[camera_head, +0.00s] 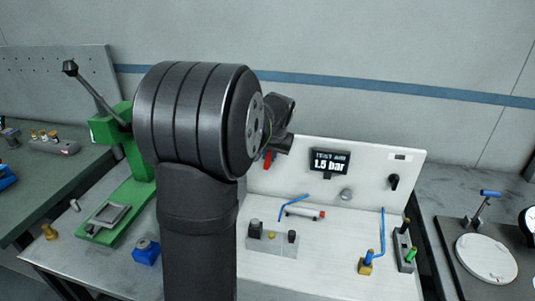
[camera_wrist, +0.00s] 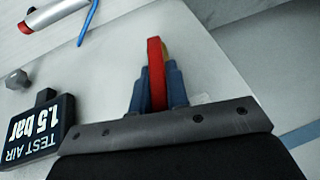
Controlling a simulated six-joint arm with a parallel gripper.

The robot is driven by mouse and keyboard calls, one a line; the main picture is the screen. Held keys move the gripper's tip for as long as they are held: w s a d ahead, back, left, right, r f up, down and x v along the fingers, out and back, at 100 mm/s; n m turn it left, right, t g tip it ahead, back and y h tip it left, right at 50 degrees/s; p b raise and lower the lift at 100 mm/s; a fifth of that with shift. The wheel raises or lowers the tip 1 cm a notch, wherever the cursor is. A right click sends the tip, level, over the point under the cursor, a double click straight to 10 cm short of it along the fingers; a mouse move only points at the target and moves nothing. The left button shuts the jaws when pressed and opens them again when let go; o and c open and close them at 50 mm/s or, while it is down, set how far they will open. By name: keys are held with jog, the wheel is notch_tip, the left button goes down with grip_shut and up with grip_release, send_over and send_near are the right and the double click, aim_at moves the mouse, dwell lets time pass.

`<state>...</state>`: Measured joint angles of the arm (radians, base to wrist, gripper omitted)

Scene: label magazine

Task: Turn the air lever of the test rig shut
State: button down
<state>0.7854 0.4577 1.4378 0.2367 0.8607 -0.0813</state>
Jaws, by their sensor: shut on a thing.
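The test rig is a white panel (camera_head: 290,180) with a white base. Its dark display (camera_head: 329,161) reads TEST AIR 1.5 bar; it also shows upside down in the wrist view (camera_wrist: 38,127). The red air lever (camera_wrist: 154,55) stands between the two blue fingers of my gripper (camera_wrist: 156,82), which is shut on it. A brass-coloured part shows just behind the lever. In the head view only a bit of the red lever (camera_head: 267,158) shows at the panel's left, below my wrist; my arm hides the fingers and the area around it.
A black knob (camera_head: 393,182) and a grey knob (camera_head: 346,194) are on the panel. A grey block (camera_head: 272,242), a red-ended cylinder (camera_head: 305,212) and blue hoses (camera_head: 383,235) lie at the base. A green lever press (camera_head: 128,195) stands left of my arm.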

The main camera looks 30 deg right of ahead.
jog(key=shift+s+d+f+m+t+y, duration=0.2)
jog(key=shift+s+d+m+t+y, duration=0.1)
jog(key=shift+t+y, duration=0.5)
jog(key=shift+s+d+f+m+t+y, duration=0.15)
jog(key=shift+s+d+f+t+y, duration=0.15)
jog(key=shift+t+y, duration=0.45)
jog(key=shift+s+d+f+m+t+y, duration=0.15)
jog(key=shift+s+d+m+t+y, duration=0.15)
jog(key=shift+t+y, duration=0.45)
jog(key=c, duration=1.4)
grip_release()
jog(key=v, duration=1.7)
jog(key=shift+s, duration=0.4)
jog(key=shift+a, duration=0.15)
